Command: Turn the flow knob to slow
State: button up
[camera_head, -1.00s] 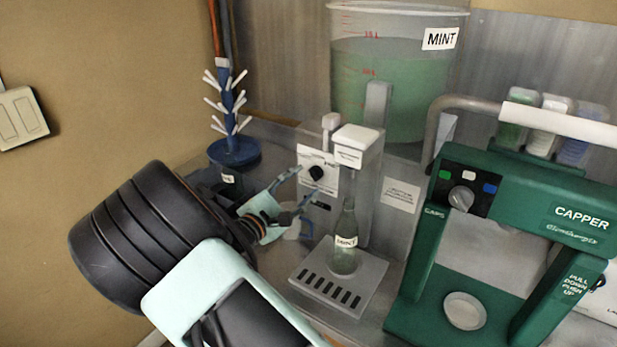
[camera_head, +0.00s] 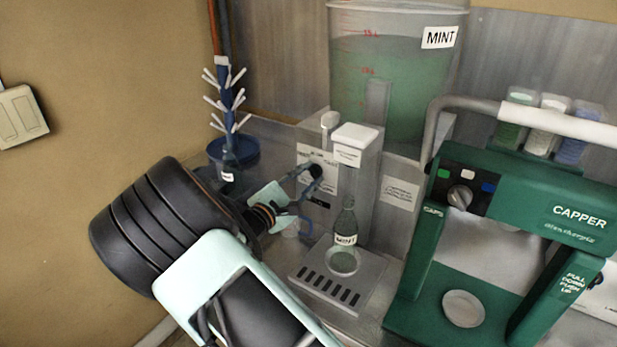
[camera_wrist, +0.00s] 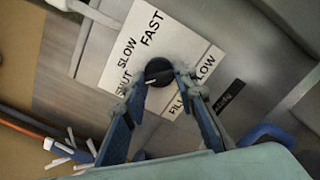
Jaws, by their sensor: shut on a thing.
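The flow knob (camera_wrist: 158,72) is a small black round knob on a white label plate (camera_wrist: 190,45) marked SHUT, SLOW and FAST in the wrist view. A light pointer line on it shows faintly; its exact setting is hard to read. In the head view the knob (camera_head: 316,171) sits on the grey filler's front. My gripper (camera_wrist: 160,82) has its two fingertips on either side of the knob and is shut on it. My gripper (camera_head: 312,180) also reaches the knob from the left in the head view.
A MINT bottle (camera_head: 345,225) stands on the slotted drip tray (camera_head: 325,290) right of my gripper. A green capper (camera_head: 560,215) stands at the right. A blue bottle tree (camera_head: 228,110) stands behind my arm. The MINT bucket (camera_head: 400,70) is at the back.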

jog(key=shift+f+m+b, duration=0.15)
jog(key=shift+m+b, duration=0.15)
jog(key=shift+b, duration=0.15)
jog(key=shift+f+m+b, duration=0.1)
jog(key=shift+m+b, duration=0.3)
jog(key=shift+b, duration=0.45)
jog(key=m+b, duration=0.3)
jog(key=b, duration=0.2)
jog(key=shift+f+b, duration=0.15)
jog(key=shift+b, duration=0.2)
jog(key=m+b, duration=0.3)
jog(key=b, duration=0.3)
jog(key=shift+r+m+b, duration=0.3)
jog(key=shift+m+b, duration=0.3)
jog(key=shift+b, duration=0.45)
jog(key=shift+r+m+b, duration=0.15)
jog(key=shift+m+b, duration=0.15)
jog(key=o, duration=1.2)
jog(key=shift+c, duration=0.2)
